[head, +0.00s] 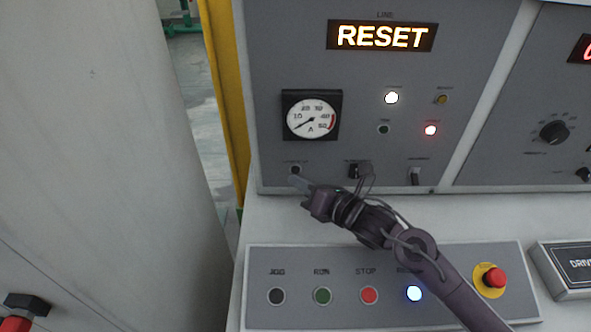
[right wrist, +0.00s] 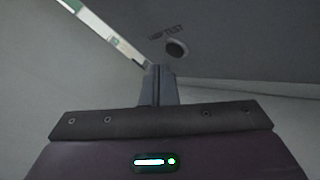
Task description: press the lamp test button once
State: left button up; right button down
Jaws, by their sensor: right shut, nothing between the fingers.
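The lamp test button (head: 295,169) is a small dark round button at the lower left of the upright grey panel. In the right wrist view the button (right wrist: 177,48) shows below its label, which is partly readable as "TEST". My right gripper (head: 293,180) is shut and empty. Its fingertips are just below the button in the head view. In the right wrist view the shut fingers (right wrist: 158,72) point toward the panel, slightly left of and below the button. A gap seems to show between them, but I cannot tell its depth. My left gripper is not in view.
The upright panel (head: 270,60) has a lit RESET display (head: 382,37), a round gauge (head: 311,117), lamps and switches. A lower console (head: 300,256) carries several push buttons and a red emergency button (head: 494,278). A yellow post (head: 226,80) and pale cabinet (head: 100,150) stand at left.

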jog(key=s, duration=0.5)
dwell(0.8)
